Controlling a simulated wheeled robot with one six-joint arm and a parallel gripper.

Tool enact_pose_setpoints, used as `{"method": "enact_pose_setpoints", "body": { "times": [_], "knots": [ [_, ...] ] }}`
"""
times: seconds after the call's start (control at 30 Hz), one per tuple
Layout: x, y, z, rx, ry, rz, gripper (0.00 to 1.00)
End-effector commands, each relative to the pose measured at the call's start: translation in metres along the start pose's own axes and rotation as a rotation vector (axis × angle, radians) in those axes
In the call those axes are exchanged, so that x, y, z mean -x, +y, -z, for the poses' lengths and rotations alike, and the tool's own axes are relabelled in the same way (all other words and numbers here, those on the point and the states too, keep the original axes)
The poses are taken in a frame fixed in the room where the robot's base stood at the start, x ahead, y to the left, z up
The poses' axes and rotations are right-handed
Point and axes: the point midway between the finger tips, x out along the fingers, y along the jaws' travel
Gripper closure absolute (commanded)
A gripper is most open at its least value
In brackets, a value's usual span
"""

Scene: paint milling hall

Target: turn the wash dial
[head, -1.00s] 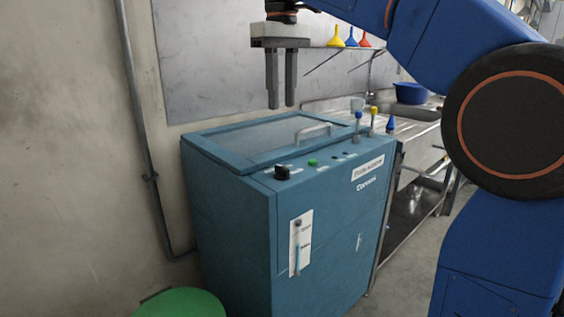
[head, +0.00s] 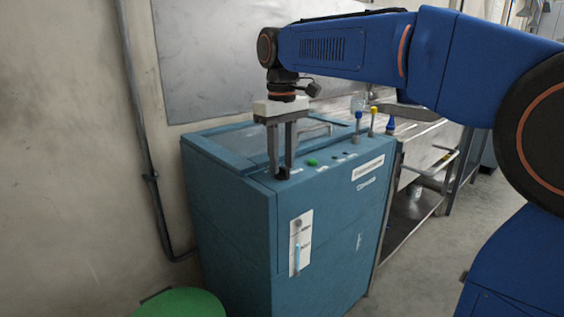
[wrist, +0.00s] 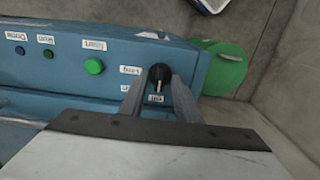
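The wash dial is a round black knob (wrist: 160,73) on the top front edge of the blue-green washing machine (head: 235,225). A pale pointer line on it points down, in the wrist view, towards a small white label (wrist: 156,99). Other small labels sit left of the dial. In the head view the dial (head: 283,173) is partly hidden by my fingers. My gripper (head: 281,168) points straight down, its fingertips at the dial's height. In the wrist view the two fingers stand either side of the dial, open. I cannot tell whether they touch it.
A green button (wrist: 94,66) and smaller buttons lie along the panel beside the dial. The lid with its bar handle (head: 318,131) is behind. Bottles (head: 373,121) stand at the panel's right end.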

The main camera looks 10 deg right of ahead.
Motion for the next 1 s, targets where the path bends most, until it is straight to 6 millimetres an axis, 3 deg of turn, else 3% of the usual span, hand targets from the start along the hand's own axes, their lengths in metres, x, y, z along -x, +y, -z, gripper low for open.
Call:
{"method": "enact_pose_setpoints", "body": {
  "times": [0.4,0.43,0.53,0.57,1.0],
  "knots": [
    [-0.0085,0.0,0.0,0.0,0.001,0.0,0.7],
    [-0.0085,0.0,0.0,0.0,0.001,0.0,0.73],
    [-0.0084,0.0,0.0,0.0,0.001,0.0,0.97],
    [-0.0084,0.0,0.0,0.0,0.001,0.0,1.0],
    [-0.0082,0.0,-0.0001,-0.058,0.001,0.0,1.0]
  ]
}}
